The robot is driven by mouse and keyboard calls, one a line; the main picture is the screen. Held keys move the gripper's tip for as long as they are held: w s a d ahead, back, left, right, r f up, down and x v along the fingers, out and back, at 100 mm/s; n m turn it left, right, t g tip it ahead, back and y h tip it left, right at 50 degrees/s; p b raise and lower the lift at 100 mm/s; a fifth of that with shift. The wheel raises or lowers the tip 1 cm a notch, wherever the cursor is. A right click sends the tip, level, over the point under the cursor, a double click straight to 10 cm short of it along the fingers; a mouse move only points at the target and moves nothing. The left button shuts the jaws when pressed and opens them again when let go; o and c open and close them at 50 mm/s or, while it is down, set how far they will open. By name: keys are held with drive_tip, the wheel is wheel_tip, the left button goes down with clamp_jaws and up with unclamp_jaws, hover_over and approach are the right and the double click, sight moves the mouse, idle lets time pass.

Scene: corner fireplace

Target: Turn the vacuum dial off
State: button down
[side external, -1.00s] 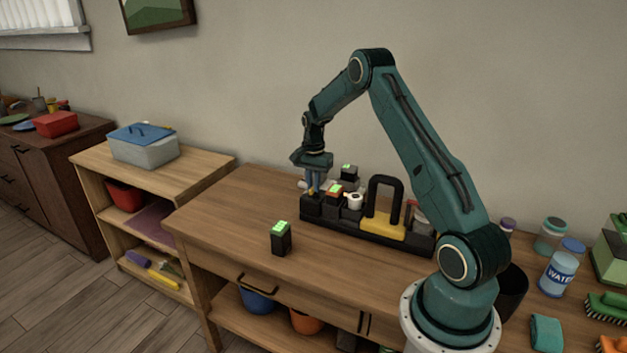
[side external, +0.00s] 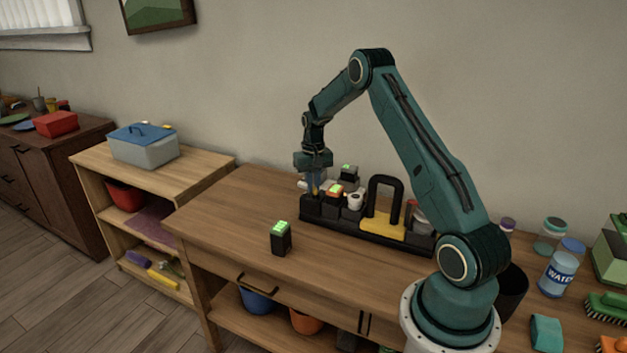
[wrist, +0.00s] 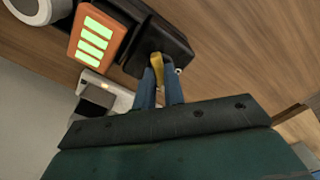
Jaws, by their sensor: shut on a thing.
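A black dial block stands at the left end of the black device (side external: 345,228) in the side external view. In the wrist view, the block (wrist: 180,42) fills the top middle, and a yellow dial grip (wrist: 157,66) stands on it. My gripper (side external: 314,193) points straight down over this block. Its blue fingers (wrist: 159,85) are closed around the yellow grip, hiding part of it. I take this for the vacuum dial; no label is readable.
Beside the dial is an orange-topped block with green bars (wrist: 93,42). A white knob (side external: 355,201) and a black handle arch (side external: 384,196) stand further right on the device. A loose black block with a green top (side external: 281,238) stands in front. The table's left side is clear.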

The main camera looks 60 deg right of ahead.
drive_tip(key=n, duration=0.4)
drive_tip(key=shift+n, duration=0.3)
drive_tip(key=n, duration=0.3)
drive_tip(key=shift+r+n, duration=0.1)
drive_tip(key=shift+n, duration=0.2)
drive_tip(key=c, duration=1.5)
unclamp_jaws()
wheel_tip(320, 180, up, 14)
drive_tip(key=shift+f, duration=0.15)
